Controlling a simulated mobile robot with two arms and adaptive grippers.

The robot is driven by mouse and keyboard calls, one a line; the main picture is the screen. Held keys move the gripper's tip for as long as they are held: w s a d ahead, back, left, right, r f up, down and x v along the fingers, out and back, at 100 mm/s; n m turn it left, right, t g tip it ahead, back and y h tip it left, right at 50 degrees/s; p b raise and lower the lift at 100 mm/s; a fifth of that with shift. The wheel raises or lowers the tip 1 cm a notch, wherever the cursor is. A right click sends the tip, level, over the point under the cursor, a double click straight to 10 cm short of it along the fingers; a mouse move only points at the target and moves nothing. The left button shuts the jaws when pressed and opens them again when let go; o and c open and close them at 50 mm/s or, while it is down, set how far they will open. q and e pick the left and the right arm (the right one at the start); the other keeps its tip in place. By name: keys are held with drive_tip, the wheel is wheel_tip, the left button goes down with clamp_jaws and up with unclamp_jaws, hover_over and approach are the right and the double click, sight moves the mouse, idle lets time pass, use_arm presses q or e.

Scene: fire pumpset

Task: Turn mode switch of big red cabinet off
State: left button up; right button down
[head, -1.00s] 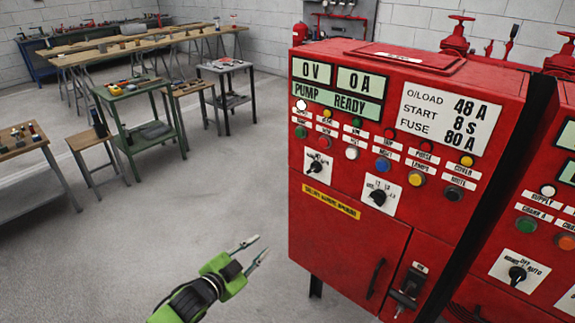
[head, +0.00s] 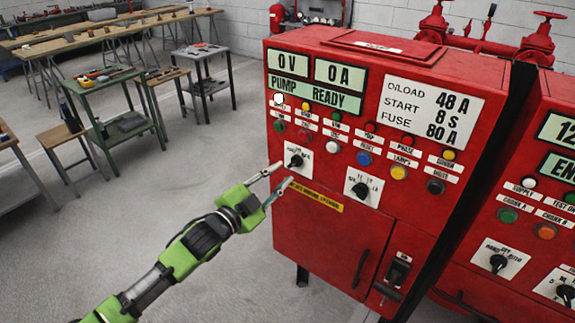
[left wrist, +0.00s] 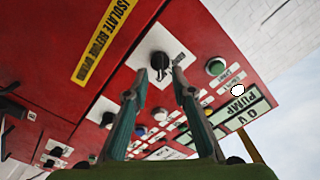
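The big red cabinet (head: 330,235) fills the right half of the head view. Its front has two black rotary knobs on white plates: an upper left knob (head: 295,160) and a lower right knob (head: 361,189). Their small labels are too blurred to tell which one is the mode switch. My left gripper (head: 283,175) is open and empty, close in front of the upper left knob. In the left wrist view that knob (left wrist: 159,63) lies just beyond and between the fingertips (left wrist: 153,84). I cannot tell whether they touch its plate. My right gripper is not in view.
A yellow warning strip (head: 315,199) sits below the knobs, with coloured buttons above. A second red cabinet (head: 500,270) stands at the right. A green table (head: 112,78) and workbenches (head: 120,28) stand behind at left. The floor between is clear.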

sight(291, 166)
use_arm(q)
drive_tip(key=shift+x, duration=2)
clamp_jaws()
